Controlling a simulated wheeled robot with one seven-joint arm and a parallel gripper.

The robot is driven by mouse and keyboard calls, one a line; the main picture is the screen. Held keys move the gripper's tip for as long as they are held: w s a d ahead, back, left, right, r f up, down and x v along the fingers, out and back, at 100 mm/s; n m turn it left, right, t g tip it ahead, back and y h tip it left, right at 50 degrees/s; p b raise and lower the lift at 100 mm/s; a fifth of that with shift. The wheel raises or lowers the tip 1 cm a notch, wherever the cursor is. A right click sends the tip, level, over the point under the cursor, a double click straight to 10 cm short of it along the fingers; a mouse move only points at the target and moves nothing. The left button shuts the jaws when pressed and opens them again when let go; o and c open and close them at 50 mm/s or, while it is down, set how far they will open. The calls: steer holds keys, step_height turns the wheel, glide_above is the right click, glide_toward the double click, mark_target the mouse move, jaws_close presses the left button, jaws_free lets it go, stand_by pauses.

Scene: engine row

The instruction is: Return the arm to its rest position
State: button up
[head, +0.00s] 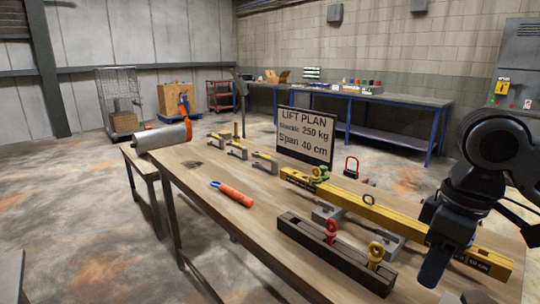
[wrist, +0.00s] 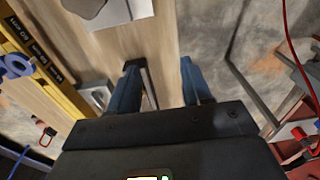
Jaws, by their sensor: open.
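My gripper (head: 437,268) hangs from my dark arm at the right of the head view, fingers pointing down over the right end of the table. In the wrist view my gripper (wrist: 160,85) shows two blue fingers spread apart. Nothing is between them except wooden tabletop and a thin dark bar or edge beyond. In the head view my arm hides part of the yellow beam (head: 345,205), which lies along the table. The yellow beam also shows at the left of the wrist view (wrist: 45,70).
A blue-legged workbench (head: 365,97) stands behind. Floor at the left is largely clear.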

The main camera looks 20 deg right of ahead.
steer(key=w+a+r+m+t+y, duration=0.1)
steer(key=w+a+r+t+y, duration=0.2)
steer(key=a, duration=0.5)
steer(key=w+a+r+m+t+y, duration=0.1)
steer(key=w+a+t+y, duration=0.3)
steer(key=a, duration=0.5)
steer(key=w+a+r+m+t+y, duration=0.1)
steer(key=w+a+r+t+y, duration=0.1)
steer(key=w+a+t, duration=0.45)
steer(key=s+f+m+t+h, duration=0.1)
steer(key=s+f+m+h, duration=0.75)
steer(key=s+f, duration=0.95)
steer(key=s+d+r+n, duration=0.1)
steer(key=s+d+n, duration=0.2)
steer(key=s, duration=0.7)
steer(key=s+d+r+n+h, duration=0.1)
steer(key=s+d+n, duration=0.2)
steer(key=s, duration=0.7)
steer(key=shift+s+d+n, duration=0.3)
steer(key=shift+s+n, duration=0.05)
steer(key=shift+n, duration=0.3)
